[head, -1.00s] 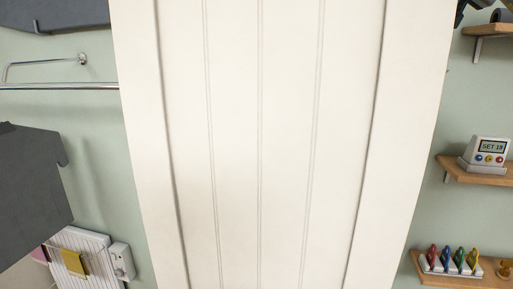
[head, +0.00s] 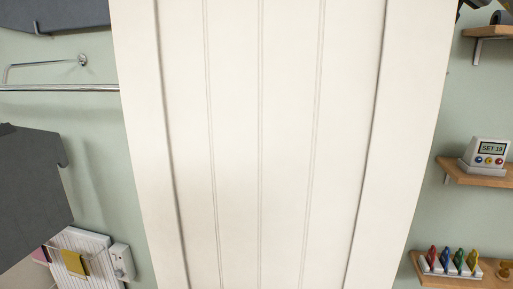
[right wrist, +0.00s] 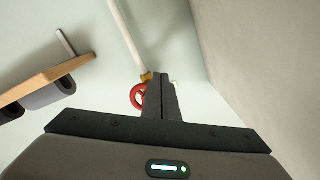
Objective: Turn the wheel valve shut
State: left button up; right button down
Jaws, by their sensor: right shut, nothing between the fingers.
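The wheel valve (right wrist: 137,96) shows in the right wrist view as a small red ring, partly hidden behind my gripper's fingers. A brass fitting (right wrist: 147,77) sits just above it at the end of a white pipe (right wrist: 127,38). My right gripper (right wrist: 161,80) is shut and empty, its fingers pointing toward the wall just right of the red wheel in the picture. I cannot tell how far the wheel lies beyond the fingertips. The wheel does not show in the head view, and neither does my left gripper.
A tall white panel (head: 262,150) fills the middle of the head view. Right of it are wooden shelves (head: 470,172) with a display device (head: 487,152). At left are a chrome rail (head: 60,87) and a white radiator (head: 95,262). A pale surface (right wrist: 265,70) stands right in the wrist view.

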jog(key=shift+a+f, duration=0.2)
jog(key=shift+a, duration=0.1)
jog(key=b+v, duration=0.3)
jog(key=v, duration=0.3)
dwell(0.6)
dwell(0.3)
